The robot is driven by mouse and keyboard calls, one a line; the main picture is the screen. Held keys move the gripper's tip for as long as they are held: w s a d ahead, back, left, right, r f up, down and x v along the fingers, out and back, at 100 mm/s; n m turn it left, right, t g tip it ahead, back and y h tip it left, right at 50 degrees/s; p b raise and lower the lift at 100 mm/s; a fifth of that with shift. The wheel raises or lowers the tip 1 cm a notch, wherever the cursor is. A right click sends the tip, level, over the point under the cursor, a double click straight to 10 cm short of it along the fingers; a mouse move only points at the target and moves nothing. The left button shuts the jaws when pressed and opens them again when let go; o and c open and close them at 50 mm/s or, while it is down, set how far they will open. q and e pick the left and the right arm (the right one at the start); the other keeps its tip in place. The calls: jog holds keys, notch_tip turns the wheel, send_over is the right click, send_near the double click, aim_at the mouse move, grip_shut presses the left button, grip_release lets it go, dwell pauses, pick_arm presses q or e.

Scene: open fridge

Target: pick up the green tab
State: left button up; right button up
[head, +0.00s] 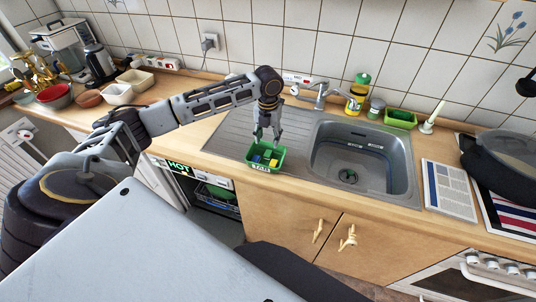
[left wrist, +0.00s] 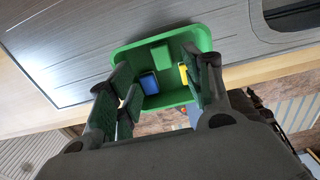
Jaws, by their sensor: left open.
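A green tub (head: 263,168) with a white label on its front stands at the counter's front edge, left of the sink bowl. It also shows in the left wrist view (left wrist: 203,38). Inside it lie a green tab (left wrist: 160,55), a blue tab (left wrist: 149,84) and a yellow tab (left wrist: 183,74). The green tab is on the side of the tub farther from my wrist. My left gripper (head: 266,139) points down just above the tub, open and empty. In the left wrist view its fingers partly cover the tub's sides. My right gripper is not in view.
The sink bowl (head: 362,160) and tap (head: 320,90) are to the right of the tub. A green-capped bottle (head: 358,93) and a green box (head: 400,119) stand behind the sink. The ribbed drainer (head: 232,130) beside the tub is clear. An open appliance is below left.

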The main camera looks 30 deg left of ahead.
aim_at(268, 155)
pick_arm(q)
jog(key=shift+f, duration=1.05)
jog(key=shift+f, duration=0.1)
jog(key=shift+f+p, duration=0.6)
jog(key=shift+f, duration=1.95)
jog(key=shift+d, duration=0.1)
jog(key=shift+c, duration=0.4)
jog(key=c, duration=0.8)
